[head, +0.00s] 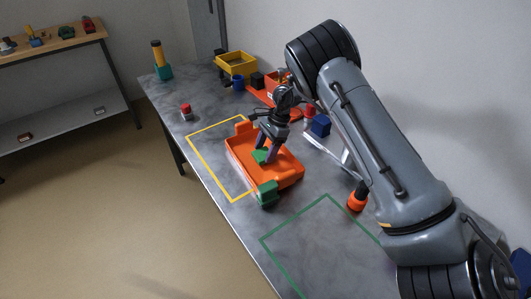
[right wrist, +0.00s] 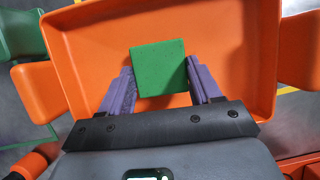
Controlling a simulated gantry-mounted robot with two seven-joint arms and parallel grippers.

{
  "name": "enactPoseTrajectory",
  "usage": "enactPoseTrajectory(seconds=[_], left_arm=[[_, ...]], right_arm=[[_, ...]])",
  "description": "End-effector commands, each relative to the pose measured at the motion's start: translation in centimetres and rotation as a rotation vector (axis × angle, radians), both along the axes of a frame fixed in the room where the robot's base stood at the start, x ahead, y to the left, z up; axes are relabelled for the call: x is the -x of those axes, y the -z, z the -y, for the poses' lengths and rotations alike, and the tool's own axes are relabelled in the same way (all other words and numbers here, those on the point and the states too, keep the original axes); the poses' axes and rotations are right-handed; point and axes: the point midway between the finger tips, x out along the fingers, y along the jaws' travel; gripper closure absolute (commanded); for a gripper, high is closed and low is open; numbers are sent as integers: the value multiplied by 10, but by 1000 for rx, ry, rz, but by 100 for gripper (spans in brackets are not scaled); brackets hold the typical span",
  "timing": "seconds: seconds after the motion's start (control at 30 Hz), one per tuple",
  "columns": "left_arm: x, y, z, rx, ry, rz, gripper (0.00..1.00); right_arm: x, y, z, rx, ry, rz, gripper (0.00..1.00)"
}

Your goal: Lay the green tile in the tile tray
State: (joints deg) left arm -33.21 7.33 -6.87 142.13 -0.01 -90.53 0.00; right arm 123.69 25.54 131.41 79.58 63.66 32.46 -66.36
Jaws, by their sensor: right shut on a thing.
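The green tile (head: 260,155) is between the fingers of my right gripper (head: 267,154), over the floor of the orange tile tray (head: 287,177). In the right wrist view the tile (right wrist: 158,68) appears as a flat square, gripped at two opposite sides by the purple fingers of the gripper (right wrist: 158,72). The tray (right wrist: 90,45) surrounds it, with its walls visible on the left, right and top. Whether the tile touches the tray floor cannot be told. My left gripper is not in view.
The tray stands by a yellow outline (head: 213,175). A green block (head: 267,193) is at its near end. A green outline (head: 290,222) encloses clear table. A blue cube (head: 320,126) and an orange-and-black object (head: 357,198) are to the right. A yellow bin (head: 237,64) stands farther back.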

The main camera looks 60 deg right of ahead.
Motion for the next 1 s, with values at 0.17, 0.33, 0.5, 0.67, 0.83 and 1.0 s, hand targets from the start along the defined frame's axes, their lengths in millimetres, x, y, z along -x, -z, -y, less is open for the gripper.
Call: enactPoseTrajectory(seconds=[0.17, 0.33, 0.5, 0.67, 0.83, 1.0], left_arm=[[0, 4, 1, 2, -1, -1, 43], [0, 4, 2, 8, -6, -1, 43], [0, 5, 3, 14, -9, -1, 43], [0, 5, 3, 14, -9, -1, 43], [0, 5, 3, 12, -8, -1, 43], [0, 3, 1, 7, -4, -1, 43]], right_arm=[[0, 9, 0, 2, -1, 1, 70], [0, 8, 0, 2, -1, 1, 70], [0, 12, 0, 2, -1, 1, 35], [0, 11, 0, 2, -1, 1, 11], [0, 11, 0, 2, -1, 1, 11], [0, 9, 0, 1, -1, 1, 11]])
